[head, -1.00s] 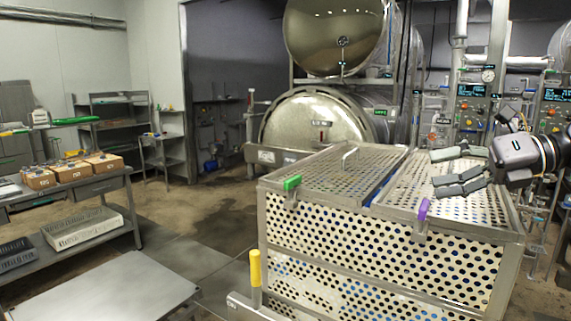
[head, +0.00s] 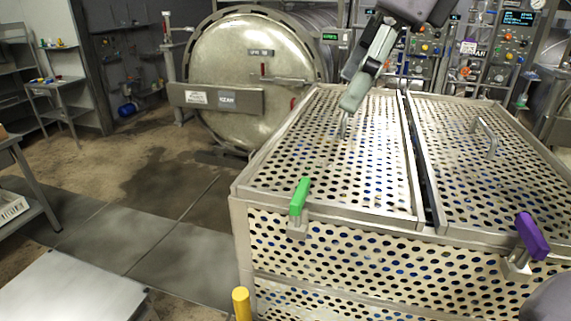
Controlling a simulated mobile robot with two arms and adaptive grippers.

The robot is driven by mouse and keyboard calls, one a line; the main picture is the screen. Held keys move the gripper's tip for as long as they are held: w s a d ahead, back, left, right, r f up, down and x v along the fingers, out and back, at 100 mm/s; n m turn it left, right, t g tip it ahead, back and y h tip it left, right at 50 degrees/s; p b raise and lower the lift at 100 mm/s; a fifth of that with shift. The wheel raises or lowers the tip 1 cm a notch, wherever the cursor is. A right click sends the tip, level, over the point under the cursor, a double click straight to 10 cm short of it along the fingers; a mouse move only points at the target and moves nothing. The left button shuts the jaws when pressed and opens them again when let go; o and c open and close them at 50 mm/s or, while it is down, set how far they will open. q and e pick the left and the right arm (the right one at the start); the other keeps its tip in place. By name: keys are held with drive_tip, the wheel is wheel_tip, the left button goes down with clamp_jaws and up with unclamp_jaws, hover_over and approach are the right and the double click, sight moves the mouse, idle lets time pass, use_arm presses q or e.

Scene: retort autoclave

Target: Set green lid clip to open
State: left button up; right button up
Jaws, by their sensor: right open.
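The green lid clip (head: 300,199) stands upright at the front edge of the left perforated lid (head: 325,160) of the crate. Its metal bracket sits on the front rim below it. My right gripper (head: 357,92) reaches in from the top, over the back part of the left lid, close to that lid's handle (head: 343,124), which it partly hides. The gripper is open, with nothing seen in it, and is well apart from the green clip. My left gripper is not in view.
A purple clip (head: 531,237) is at the front edge of the right lid (head: 470,150), which has its own handle (head: 485,135). A yellow-topped post (head: 241,303) stands at the crate's front left. The round retort door (head: 245,70) is behind. A low metal surface (head: 75,290) is at left.

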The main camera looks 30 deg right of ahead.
wheel_tip(320, 180, down, 4)
drive_tip(key=a, duration=0.1)
drive_tip(key=p, duration=0.2)
hover_over(301, 189)
drive_tip(key=s+d, duration=0.2)
wheel_tip(301, 189, down, 7)
drive_tip(key=x, duration=0.3)
drive_tip(key=shift+w+a+f+p, duration=0.1)
drive_tip(key=shift+a+f+p, duration=0.15)
drive_tip(key=shift+a+p, duration=0.1)
drive_tip(key=shift+w+a+f, duration=0.15)
drive_tip(key=shift+w+f, duration=0.1)
drive_tip(key=shift+f, duration=0.35)
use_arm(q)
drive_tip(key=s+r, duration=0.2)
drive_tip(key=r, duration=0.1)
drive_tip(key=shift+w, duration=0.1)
use_arm(e)
drive_tip(key=shift+c, duration=0.5)
drive_tip(key=c, duration=0.5)
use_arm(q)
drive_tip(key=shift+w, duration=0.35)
use_arm(e)
drive_tip(key=c, duration=0.6)
